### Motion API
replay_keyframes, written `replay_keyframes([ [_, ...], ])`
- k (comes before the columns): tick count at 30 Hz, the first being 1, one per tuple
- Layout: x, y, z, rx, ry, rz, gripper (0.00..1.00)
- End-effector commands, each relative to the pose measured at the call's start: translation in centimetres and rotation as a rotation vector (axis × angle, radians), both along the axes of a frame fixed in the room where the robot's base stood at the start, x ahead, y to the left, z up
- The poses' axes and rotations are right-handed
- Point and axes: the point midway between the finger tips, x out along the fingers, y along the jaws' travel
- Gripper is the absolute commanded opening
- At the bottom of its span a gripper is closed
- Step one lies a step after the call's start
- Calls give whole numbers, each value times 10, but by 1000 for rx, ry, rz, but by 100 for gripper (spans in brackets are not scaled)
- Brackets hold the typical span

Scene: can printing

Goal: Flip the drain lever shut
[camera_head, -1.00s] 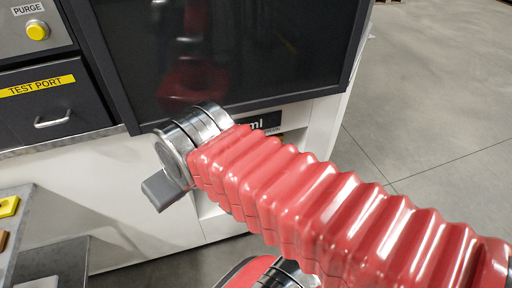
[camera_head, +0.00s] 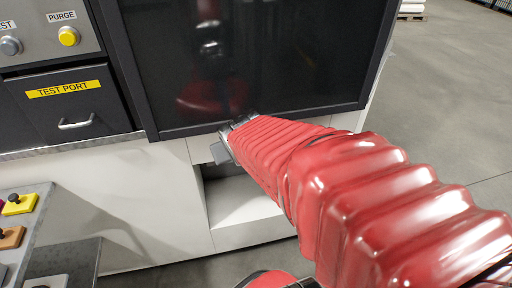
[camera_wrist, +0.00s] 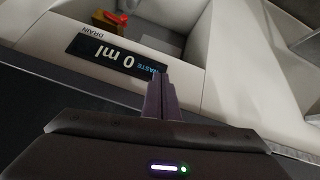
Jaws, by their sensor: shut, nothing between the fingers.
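The drain lever (camera_wrist: 113,17) is a small red handle on a brass-coloured valve body (camera_wrist: 104,25), at the top left of the wrist view by the DRAIN label. The upside-down waste display (camera_wrist: 108,53) reads 0 ml. My gripper (camera_wrist: 158,78) shows in the wrist view with its dark fingers together and empty. In the head view my red-sleeved arm reaches to the machine front below the dark window, hiding the lever and display.
An open recess (camera_head: 235,203) sits in the white lower panel. The dark window (camera_head: 245,60) is above it. The TEST PORT drawer (camera_head: 65,100) and yellow PURGE button (camera_head: 68,36) are at left. A grey bench (camera_head: 30,225) with small coloured blocks stands at lower left.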

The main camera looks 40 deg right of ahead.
Motion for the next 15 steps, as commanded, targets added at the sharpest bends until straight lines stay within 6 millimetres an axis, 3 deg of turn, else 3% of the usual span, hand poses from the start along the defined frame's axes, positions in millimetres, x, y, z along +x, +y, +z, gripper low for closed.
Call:
replay_keyframes([
  [1,2,-18,-9,-9,-5,-22,0],
  [6,8,-69,-34,-36,-53,-66,0],
  [15,0,-139,-85,-18,-148,-105,0],
])
